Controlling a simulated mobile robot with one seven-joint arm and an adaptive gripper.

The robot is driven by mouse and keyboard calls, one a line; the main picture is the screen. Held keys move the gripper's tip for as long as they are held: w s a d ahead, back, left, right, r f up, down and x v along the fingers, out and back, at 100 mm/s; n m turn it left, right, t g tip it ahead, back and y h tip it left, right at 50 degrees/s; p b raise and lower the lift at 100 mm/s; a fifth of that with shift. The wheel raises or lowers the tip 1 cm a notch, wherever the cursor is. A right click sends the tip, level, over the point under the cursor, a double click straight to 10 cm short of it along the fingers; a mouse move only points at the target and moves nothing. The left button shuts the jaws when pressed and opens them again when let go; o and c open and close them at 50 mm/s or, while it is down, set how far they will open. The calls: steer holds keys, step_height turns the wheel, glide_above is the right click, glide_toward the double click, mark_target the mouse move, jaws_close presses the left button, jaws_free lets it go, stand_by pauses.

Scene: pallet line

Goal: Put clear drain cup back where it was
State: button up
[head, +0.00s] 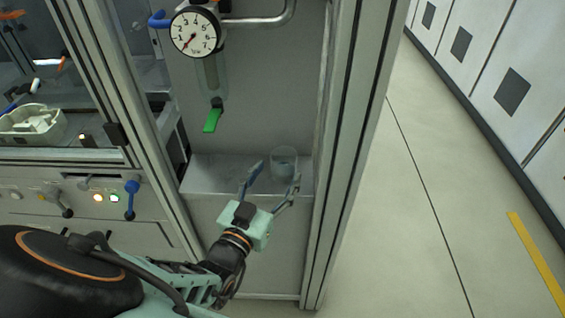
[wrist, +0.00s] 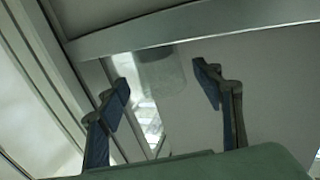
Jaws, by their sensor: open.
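The clear drain cup (head: 284,162) stands upright on a grey ledge (head: 225,176) inside the cabinet frame, near the ledge's right end. My gripper (head: 275,173) is open in front of the cup, its two fingers spread toward it. In the wrist view the cup (wrist: 161,72) shows faintly between and beyond the open fingertips (wrist: 163,80). I cannot tell whether either finger touches it. Nothing is held.
A pressure gauge (head: 195,33) and a green lever (head: 212,118) hang above the ledge. A metal post (head: 346,150) stands close to the right of the cup. Open floor (head: 420,220) lies to the right.

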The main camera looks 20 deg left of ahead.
steer(key=s+a, duration=0.1)
steer(key=s, duration=0.6)
steer(key=shift+s+p, duration=0.2)
steer(key=shift+p, duration=0.1)
